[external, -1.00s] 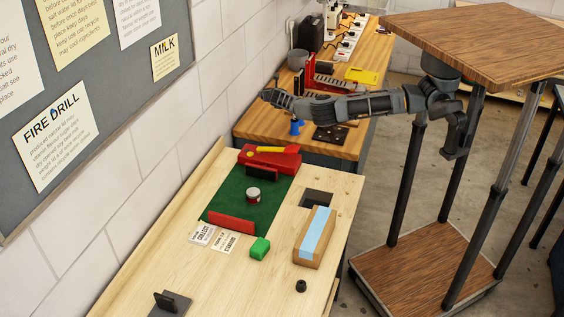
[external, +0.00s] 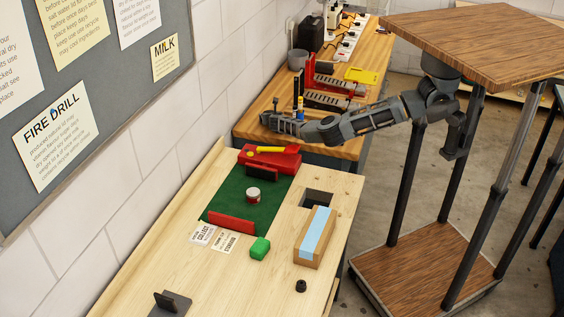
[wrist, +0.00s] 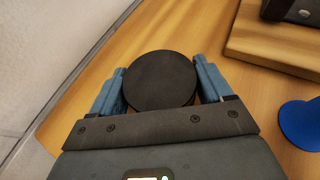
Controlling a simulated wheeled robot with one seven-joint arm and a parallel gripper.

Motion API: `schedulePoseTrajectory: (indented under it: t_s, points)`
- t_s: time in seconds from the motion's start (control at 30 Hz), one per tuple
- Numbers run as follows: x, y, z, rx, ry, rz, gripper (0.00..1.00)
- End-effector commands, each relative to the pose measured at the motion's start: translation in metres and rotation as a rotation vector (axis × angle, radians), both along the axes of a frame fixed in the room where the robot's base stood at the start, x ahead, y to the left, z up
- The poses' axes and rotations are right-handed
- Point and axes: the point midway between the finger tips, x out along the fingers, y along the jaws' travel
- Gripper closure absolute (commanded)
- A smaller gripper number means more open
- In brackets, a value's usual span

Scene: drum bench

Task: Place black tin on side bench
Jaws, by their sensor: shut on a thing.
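The black tin (wrist: 160,78) is round with a flat dark top, seen from above in the wrist view. My gripper (wrist: 160,86) is shut on it, with one blue-grey finger on each side. In the external view my gripper (external: 268,119) is over the near left part of the orange-brown wooden bench (external: 250,138), close to the wall. The tin cannot be made out there. Whether the tin touches the wood below is hard to tell. Which bench is the side bench is not marked.
A blue round-based thing (wrist: 302,122) stands right of my gripper. A red-ended rack (external: 310,72), a yellow item (external: 361,75) and a grey pot (external: 297,59) stand farther back. The pale bench (external: 180,235) in front holds a green mat (external: 232,205) and a red box (external: 270,158).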

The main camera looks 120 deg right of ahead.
Motion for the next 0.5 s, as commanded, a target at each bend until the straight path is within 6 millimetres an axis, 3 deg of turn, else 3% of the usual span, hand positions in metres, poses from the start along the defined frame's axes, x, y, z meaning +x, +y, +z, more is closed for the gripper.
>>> schedulePoseTrajectory:
  t_s: [0.4,0.43,0.5]
  points:
    - [0.0006,-0.0001,-0.0051,-0.001,0.000,0.001,0.56]
    - [0.0006,-0.0001,-0.0035,0.000,0.000,0.001,0.18]
    - [0.0006,0.0000,-0.0033,0.000,0.000,0.001,0.12]
